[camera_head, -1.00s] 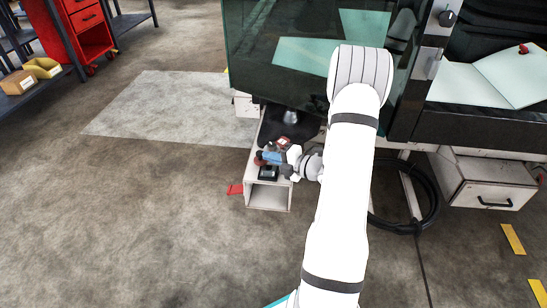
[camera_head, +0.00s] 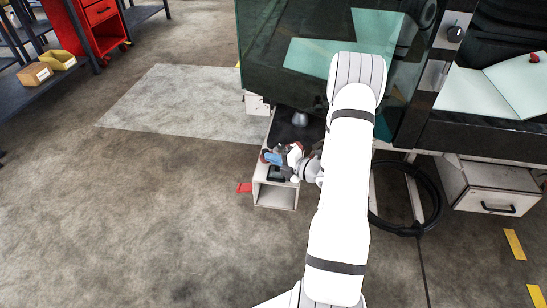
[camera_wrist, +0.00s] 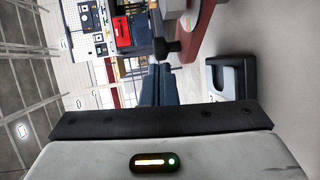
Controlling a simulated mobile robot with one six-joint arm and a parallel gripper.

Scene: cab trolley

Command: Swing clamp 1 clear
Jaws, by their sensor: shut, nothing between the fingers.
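My gripper (camera_head: 268,157) is low at the left of my arm, above the pale box-shaped trolley end (camera_head: 275,196). In the wrist view its dark blue fingers (camera_wrist: 157,72) are together with nothing held. A red clamp arm (camera_wrist: 203,32) with a black knob (camera_wrist: 166,47) is just beyond the fingertips, at the upper right. I cannot tell whether the fingertips touch the knob. In the head view, my gripper and wrist hide much of the clamp area. I cannot read which number this clamp has.
A black-and-grey block (camera_wrist: 232,75) stands right of the fingers in the wrist view. A red tab (camera_head: 244,187) sticks out left of the trolley end. The dark glass cab (camera_head: 300,80) rises behind. A black coiled hose (camera_head: 433,205) hangs at right.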

